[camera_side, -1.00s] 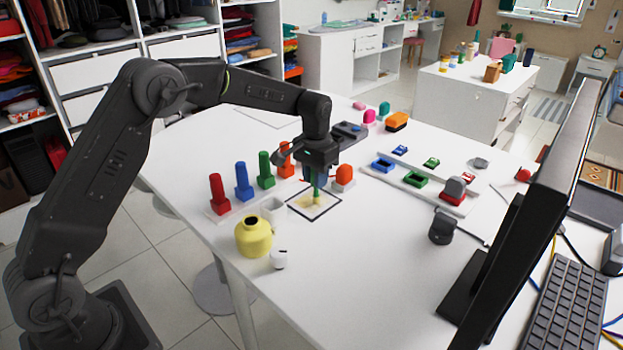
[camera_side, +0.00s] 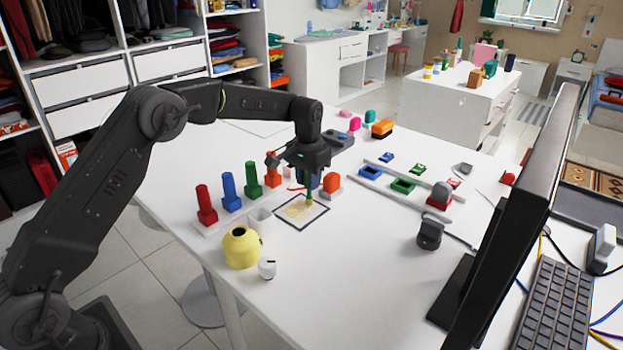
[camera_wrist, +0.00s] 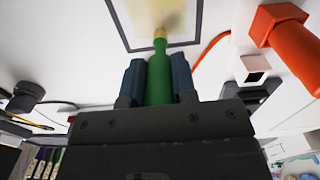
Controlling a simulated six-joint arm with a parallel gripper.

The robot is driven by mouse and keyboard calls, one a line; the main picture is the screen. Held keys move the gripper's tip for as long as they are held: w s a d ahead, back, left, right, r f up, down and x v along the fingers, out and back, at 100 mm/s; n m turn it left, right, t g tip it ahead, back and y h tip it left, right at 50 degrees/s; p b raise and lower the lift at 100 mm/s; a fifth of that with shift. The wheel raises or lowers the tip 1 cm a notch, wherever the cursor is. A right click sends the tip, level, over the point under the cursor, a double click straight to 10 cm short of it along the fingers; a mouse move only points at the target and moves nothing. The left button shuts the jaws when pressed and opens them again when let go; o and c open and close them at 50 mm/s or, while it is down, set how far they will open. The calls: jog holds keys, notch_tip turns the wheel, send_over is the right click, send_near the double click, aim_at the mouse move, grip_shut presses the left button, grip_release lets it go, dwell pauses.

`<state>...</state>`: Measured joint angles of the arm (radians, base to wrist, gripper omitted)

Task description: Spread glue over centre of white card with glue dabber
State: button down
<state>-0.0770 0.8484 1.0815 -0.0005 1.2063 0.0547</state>
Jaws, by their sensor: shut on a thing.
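The glue dabber has a green handle and a pale yellow tip; it shows in the side view (camera_side: 309,194) and the wrist view (camera_wrist: 159,78). My gripper (camera_side: 308,182) is shut on its handle, with a blue finger on each side in the wrist view (camera_wrist: 159,75). The white card (camera_side: 302,224) has a dark border and lies flat on the table. A yellowish glue patch (camera_side: 296,210) covers part of its middle. The dabber points down at the card, its tip at the patch's edge; I cannot tell whether it touches. The card's far part is cut off in the wrist view (camera_wrist: 128,20).
A white holder (camera_side: 261,219) and a yellow jar (camera_side: 241,248) stand left of the card. Red, blue and green upright handles (camera_side: 229,192) stand in a row behind them. An orange-handled piece (camera_side: 331,184) stands close right of my gripper.

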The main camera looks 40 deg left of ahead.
jog(key=shift+s, duration=3.6)
jog(key=shift+a, duration=0.55)
jog(key=shift+w+r, duration=0.1)
jog(key=shift+w, duration=3.8)
jog(key=shift+r, duration=3)
